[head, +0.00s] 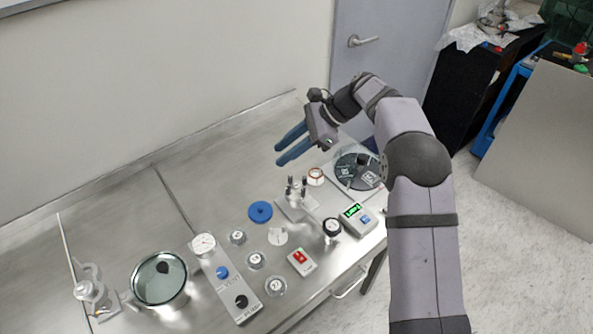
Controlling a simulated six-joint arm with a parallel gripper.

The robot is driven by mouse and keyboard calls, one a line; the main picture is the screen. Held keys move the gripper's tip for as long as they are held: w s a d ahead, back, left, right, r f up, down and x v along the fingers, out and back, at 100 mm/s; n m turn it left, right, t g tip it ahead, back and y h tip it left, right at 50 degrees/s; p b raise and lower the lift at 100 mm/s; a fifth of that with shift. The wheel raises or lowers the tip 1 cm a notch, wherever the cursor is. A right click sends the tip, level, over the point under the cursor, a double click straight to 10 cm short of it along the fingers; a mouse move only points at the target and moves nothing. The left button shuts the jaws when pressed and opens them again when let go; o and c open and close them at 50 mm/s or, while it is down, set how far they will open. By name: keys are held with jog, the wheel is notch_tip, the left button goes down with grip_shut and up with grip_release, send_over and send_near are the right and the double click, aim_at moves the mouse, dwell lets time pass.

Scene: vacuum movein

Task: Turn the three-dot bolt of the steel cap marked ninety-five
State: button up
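Several small round steel caps stand on the steel table: one behind (238,237), one in the middle (256,260) and one at the front (275,287). Their markings and bolt dots are too small to read, so I cannot tell which is ninety-five. My gripper (279,153) is in the air above the back right of the table. Its two blue fingers point left and are spread apart, with nothing between them.
A steel fixture with upright posts (296,200), a blue disc (260,212), a white disc (278,236), a red-buttoned box (301,261) and a green-display box (357,217) crowd the table's right. A glass-topped chamber (160,279) stands left. The back left is clear.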

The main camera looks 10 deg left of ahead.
jog(key=s+a+r+n+h, duration=0.2)
jog(key=s+a+r+n, duration=0.15)
jog(key=s+a, duration=0.4)
jog(key=w+d+f+n+t+h, duration=0.1)
jog(key=w+d+f+n, duration=0.1)
jog(key=n, duration=0.3)
jog(key=w+d+f+n+t+h, duration=0.1)
jog(key=d+f+n+t, duration=0.1)
jog(key=d+n, duration=0.3)
jog(key=w+d+f+n+t+h, duration=0.2)
jog(key=d+n, duration=0.1)
jog(key=n, duration=0.4)
jog(key=shift+w+d+f, duration=0.15)
jog(key=shift+w+d, duration=0.1)
jog(key=shift+w, duration=0.1)
jog(key=shift+n, duration=0.65)
jog(key=shift+a+f, duration=0.1)
